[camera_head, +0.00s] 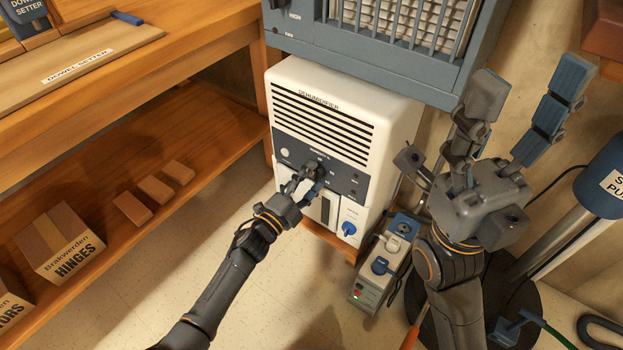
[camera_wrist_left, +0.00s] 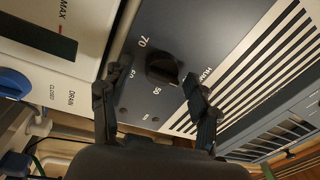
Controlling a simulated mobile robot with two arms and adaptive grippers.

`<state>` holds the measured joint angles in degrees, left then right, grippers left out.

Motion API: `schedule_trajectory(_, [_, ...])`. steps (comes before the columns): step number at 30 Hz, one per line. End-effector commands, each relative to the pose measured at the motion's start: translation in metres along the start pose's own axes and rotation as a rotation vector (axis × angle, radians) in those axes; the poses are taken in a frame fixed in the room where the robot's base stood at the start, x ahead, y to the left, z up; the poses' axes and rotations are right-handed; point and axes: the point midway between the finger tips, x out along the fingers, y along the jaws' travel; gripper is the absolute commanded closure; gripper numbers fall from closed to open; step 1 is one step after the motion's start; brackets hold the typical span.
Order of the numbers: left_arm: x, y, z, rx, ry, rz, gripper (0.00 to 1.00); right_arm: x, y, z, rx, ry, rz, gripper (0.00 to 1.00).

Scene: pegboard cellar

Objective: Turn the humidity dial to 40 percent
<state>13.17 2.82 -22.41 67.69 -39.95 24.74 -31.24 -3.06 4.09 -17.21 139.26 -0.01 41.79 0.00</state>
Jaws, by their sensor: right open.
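The white dehumidifier (camera_head: 392,110) stands under a blue-grey unit. Its humidity dial (camera_wrist_left: 163,70) is a black knob on the dark panel, with the printed numbers 70 and 50 legible beside it. I cannot tell which mark its pointer is at. My left gripper (camera_head: 304,186) is at the panel, partly covering the dial in the head view. In the left wrist view its two fingers (camera_wrist_left: 154,104) are spread, with the dial ahead between their tips and no clear contact. My right gripper (camera_head: 526,88) is open and empty, raised at the right, away from the dehumidifier.
A blue drain knob (camera_head: 348,229) sits low on the dehumidifier's front. A power box with plugs (camera_head: 378,271) stands on the floor at its right. A wooden bench with a lower shelf (camera_head: 215,125) holds boxes at left. A blue cylinder (camera_head: 605,175) stands at far right.

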Motion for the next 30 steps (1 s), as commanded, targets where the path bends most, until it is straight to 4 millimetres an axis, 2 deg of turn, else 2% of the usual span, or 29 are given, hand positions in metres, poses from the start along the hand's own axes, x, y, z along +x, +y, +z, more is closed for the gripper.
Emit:
schedule_trajectory(5, [0.000,-0.001,-0.001,0.001,0.002,-0.002,0.39,0.001,0.000,0.000,-0.001,0.000,-0.003,0.37])
schedule_trajectory(8, [-0.007,0.000,-0.001,0.001,0.002,0.000,0.39,0.000,0.000,0.001,-0.001,-0.001,-0.003,0.37])
schedule_trajectory(11, [-0.022,0.001,-0.001,0.002,0.002,0.001,0.39,0.000,0.000,0.001,-0.001,-0.001,-0.002,0.37])
schedule_trajectory(21, [-0.092,0.001,0.000,0.001,0.001,0.002,0.39,0.000,0.000,0.001,0.000,-0.001,-0.001,0.37])
schedule_trajectory(25, [-0.110,0.000,0.000,0.000,0.000,0.000,0.39,0.000,0.000,0.001,0.000,-0.001,-0.001,0.37])
schedule_trajectory(30, [-0.119,0.000,0.000,0.000,0.000,-0.001,0.39,0.000,0.000,0.001,0.000,-0.001,-0.001,0.37])
